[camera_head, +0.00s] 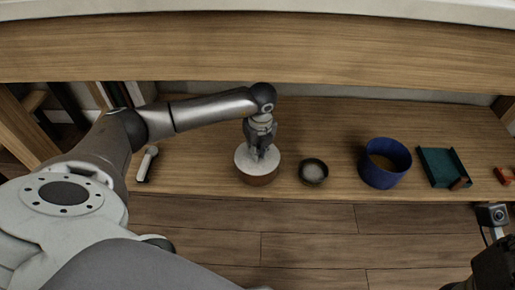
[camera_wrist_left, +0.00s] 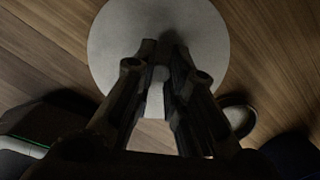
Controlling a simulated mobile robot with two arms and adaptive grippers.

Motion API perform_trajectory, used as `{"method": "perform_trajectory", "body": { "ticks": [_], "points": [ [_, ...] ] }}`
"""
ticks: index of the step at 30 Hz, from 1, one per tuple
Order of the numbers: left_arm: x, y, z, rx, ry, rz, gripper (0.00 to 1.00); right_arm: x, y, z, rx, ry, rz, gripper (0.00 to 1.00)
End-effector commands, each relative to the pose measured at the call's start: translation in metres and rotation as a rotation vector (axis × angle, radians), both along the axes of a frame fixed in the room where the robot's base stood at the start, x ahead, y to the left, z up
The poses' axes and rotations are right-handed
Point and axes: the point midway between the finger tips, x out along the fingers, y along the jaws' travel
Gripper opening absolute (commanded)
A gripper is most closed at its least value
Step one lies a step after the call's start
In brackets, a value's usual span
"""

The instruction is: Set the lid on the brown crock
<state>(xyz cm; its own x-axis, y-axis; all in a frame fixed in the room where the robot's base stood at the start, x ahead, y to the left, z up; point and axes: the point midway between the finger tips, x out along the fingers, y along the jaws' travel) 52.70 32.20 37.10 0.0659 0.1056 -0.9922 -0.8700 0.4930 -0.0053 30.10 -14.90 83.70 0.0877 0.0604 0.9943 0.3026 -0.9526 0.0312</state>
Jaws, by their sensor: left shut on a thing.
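The lid (camera_head: 243,160) is a pale grey-white disc. It lies flat over the brown crock (camera_head: 259,181), whose brown front wall shows below the lid's edge. I cannot tell whether the lid touches the rim or hangs just above it. My left gripper (camera_head: 262,154) points down at the lid's middle, shut on its knob. In the left wrist view the lid (camera_wrist_left: 115,40) fills the top centre, with the dark fingers (camera_wrist_left: 160,75) around the pale knob. The crock is hidden under the lid there. My right gripper's fingers do not show.
On the wooden shelf (camera_head: 330,122), a small dark bowl (camera_head: 313,172) stands close right of the crock. Farther right are a blue pot (camera_head: 382,177), a teal tray (camera_head: 438,165) and an orange object (camera_head: 504,175). A white-handled tool (camera_head: 148,161) lies left.

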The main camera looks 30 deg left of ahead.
Motion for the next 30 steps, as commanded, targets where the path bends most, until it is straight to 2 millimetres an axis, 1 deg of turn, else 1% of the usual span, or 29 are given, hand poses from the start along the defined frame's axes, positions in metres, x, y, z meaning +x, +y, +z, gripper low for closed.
{"method": "perform_trajectory", "body": {
  "ticks": [3, 4, 9, 17, 20, 23, 30],
  "points": [
    [0.0, 0.0, -0.003, 0.0, 0.0, 0.0, 0.0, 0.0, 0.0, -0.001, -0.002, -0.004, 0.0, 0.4],
    [0.0, 0.0, -0.002, 0.0, 0.0, 0.0, 0.17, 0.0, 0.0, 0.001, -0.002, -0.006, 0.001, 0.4],
    [0.0, 0.0, -0.002, 0.0, 0.0, 0.0, 0.38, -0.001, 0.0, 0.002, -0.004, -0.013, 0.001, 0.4],
    [0.0, 0.0, -0.002, 0.0, 0.001, 0.0, 0.38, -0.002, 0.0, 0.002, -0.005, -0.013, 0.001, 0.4],
    [0.0, 0.0, 0.002, -0.001, -0.001, 0.001, 0.38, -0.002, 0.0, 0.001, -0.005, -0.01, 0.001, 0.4],
    [0.0, -0.002, 0.015, -0.001, -0.003, 0.0, 0.38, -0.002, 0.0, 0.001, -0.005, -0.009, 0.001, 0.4],
    [-0.003, -0.006, 0.055, -0.001, -0.003, 0.0, 0.38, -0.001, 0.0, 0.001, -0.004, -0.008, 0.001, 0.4]
  ]
}}
